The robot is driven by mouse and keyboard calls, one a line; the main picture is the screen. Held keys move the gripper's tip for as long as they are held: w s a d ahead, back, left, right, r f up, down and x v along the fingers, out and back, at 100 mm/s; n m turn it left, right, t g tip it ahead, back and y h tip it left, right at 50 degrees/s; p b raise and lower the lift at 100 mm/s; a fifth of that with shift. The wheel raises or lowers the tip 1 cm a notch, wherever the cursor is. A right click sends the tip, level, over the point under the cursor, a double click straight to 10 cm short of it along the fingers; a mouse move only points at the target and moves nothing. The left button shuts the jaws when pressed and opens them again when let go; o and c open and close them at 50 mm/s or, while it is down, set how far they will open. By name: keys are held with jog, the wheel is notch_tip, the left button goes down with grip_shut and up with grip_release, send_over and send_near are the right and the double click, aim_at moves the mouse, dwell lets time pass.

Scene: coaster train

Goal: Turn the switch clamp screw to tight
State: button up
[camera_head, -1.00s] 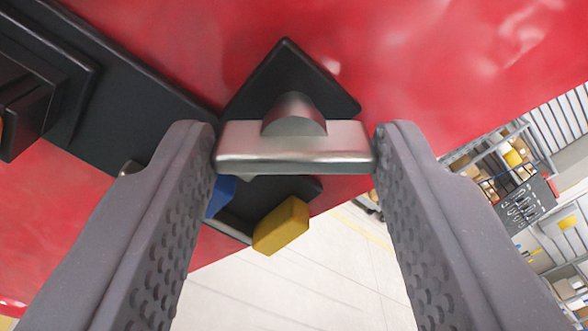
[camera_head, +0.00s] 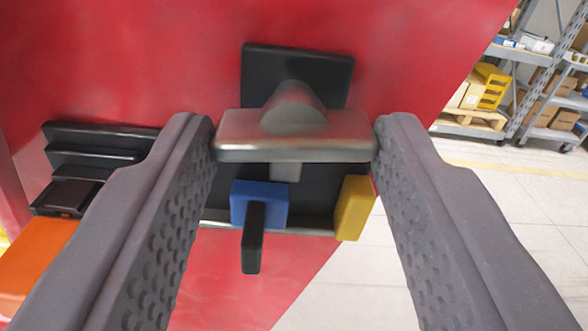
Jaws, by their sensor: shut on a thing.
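The switch clamp screw shows as a metal crossbar handle (camera_head: 296,142) on a round stem, in front of a black square plate (camera_head: 322,72) on the red panel. My gripper (camera_head: 296,140) is shut on the handle, one finger at each end of the bar. The bar lies level between the fingers. The back of the stem and the lower part of the plate are hidden behind the handle. No tight or loose marking shows.
Just below the handle are a blue block (camera_head: 259,200) with a black lever (camera_head: 254,238) and a yellow block (camera_head: 354,207). A black stepped part (camera_head: 95,150) and an orange part (camera_head: 35,262) are at left. Shelves (camera_head: 540,70) stand beyond open floor at right.

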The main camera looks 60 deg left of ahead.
jog(key=shift+f, duration=0.25)
jog(key=o, duration=1)
jog(key=shift+r, duration=0.1)
jog(key=b+v, duration=0.2)
jog(key=v, duration=1.1)
jog(key=shift+s+d+b, duration=0.2)
jog(key=shift+d+b, duration=0.15)
